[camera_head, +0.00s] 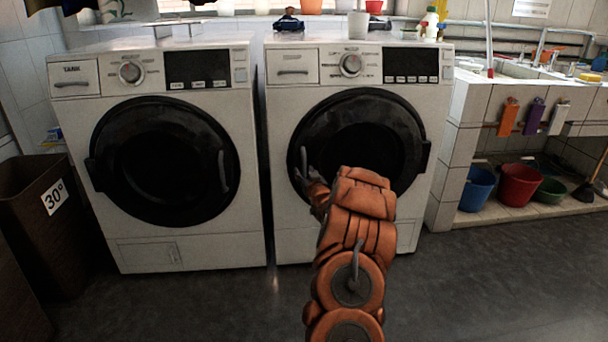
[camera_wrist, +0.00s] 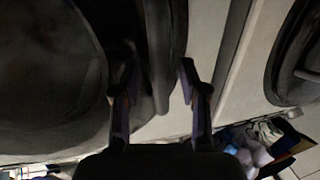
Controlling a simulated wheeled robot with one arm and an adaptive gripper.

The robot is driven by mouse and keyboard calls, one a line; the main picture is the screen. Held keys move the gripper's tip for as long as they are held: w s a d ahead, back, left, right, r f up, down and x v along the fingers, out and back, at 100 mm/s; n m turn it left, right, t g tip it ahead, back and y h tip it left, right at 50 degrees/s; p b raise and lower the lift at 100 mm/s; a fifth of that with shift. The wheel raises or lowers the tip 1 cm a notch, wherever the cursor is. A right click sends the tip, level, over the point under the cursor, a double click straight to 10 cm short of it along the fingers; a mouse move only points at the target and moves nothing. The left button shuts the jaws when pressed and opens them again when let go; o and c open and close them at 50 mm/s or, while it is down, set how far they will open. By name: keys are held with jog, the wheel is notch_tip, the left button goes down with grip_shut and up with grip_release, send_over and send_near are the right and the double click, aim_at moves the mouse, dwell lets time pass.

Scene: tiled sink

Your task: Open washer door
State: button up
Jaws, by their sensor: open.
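Two white front-loading washers stand side by side, each with a round black door. My arm reaches to the right washer (camera_head: 290,225), at the left edge of its door (camera_head: 365,135). The door looks closed. Its dark curved handle (camera_head: 304,160) also shows in the wrist view (camera_wrist: 158,45). My gripper (camera_head: 312,180) is open in the wrist view (camera_wrist: 157,72), one finger on each side of the handle, with gaps visible. Whether a finger touches it, I cannot tell. The left washer (camera_head: 190,240) has its door (camera_head: 165,160) closed, with a handle (camera_head: 222,172) on its right side.
A brown bin (camera_head: 45,220) marked 30° stands at the left. A tiled sink unit (camera_head: 450,165) is at the right, with a blue bucket (camera_head: 477,188) and a red bucket (camera_head: 515,187) below. The dark floor before the washers is clear except for my arm.

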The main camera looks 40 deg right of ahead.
jog(key=shift+w+d, duration=0.15)
jog(key=shift+w, duration=0.2)
jog(key=shift+r, duration=0.1)
jog(key=shift+c, duration=0.4)
grip_shut()
